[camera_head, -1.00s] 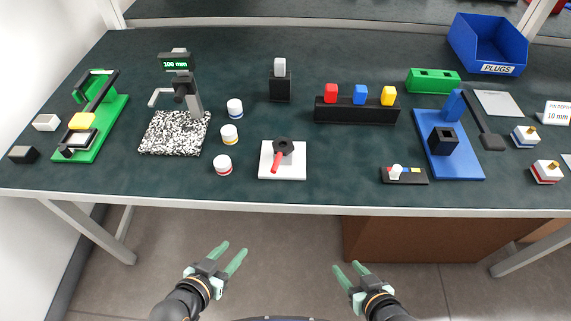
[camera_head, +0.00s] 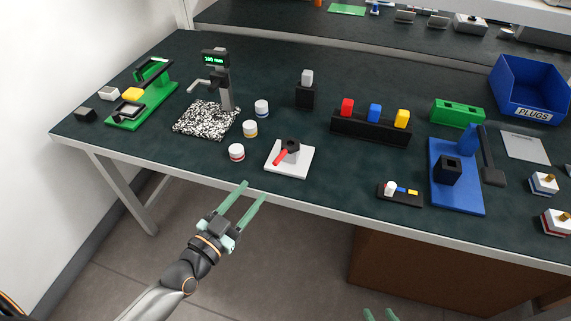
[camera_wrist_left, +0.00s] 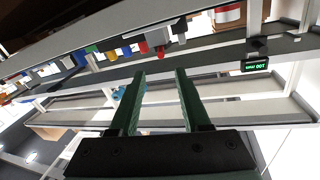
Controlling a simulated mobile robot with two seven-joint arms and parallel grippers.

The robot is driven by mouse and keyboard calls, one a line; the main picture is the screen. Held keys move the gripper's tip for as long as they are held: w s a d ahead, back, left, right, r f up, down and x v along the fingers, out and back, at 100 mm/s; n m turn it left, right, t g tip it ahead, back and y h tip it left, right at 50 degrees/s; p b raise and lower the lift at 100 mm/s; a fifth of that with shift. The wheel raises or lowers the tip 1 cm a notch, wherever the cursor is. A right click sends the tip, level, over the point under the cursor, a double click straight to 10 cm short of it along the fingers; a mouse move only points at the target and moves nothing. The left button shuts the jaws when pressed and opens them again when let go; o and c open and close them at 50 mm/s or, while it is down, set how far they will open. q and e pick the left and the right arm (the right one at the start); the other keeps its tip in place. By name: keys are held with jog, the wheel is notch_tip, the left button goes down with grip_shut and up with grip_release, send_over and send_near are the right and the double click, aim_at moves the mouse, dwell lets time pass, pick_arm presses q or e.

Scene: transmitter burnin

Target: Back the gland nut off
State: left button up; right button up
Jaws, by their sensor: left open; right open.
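A white square plate (camera_head: 290,160) lies near the front edge of the bench. A dark nut-like fitting (camera_head: 292,146) stands on it, with a red handle (camera_head: 281,157) pointing to the front left. No part is labelled as the gland nut; this dark fitting looks most like it. My left gripper (camera_head: 254,190) is open and empty, in front of the bench edge, nearer me than the plate and slightly left of it. Its two green fingers (camera_wrist_left: 160,74) also show apart and empty in the left wrist view. My right gripper (camera_head: 379,313) is open at the bottom edge, mostly cut off.
Several white-lidded jars (camera_head: 236,152) stand left of the plate. Behind them is a gauge stand on a speckled block (camera_head: 205,120). To the right are a small black tray (camera_head: 400,194) and a blue fixture (camera_head: 457,185). The bench just behind the plate is clear.

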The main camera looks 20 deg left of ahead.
aim_at(278, 158)
pick_arm(q)
jog(key=x, duration=1.2)
jog(key=shift+w+b, duration=0.25)
jog(key=shift+b, duration=0.15)
grip_shut()
dwell(0.9)
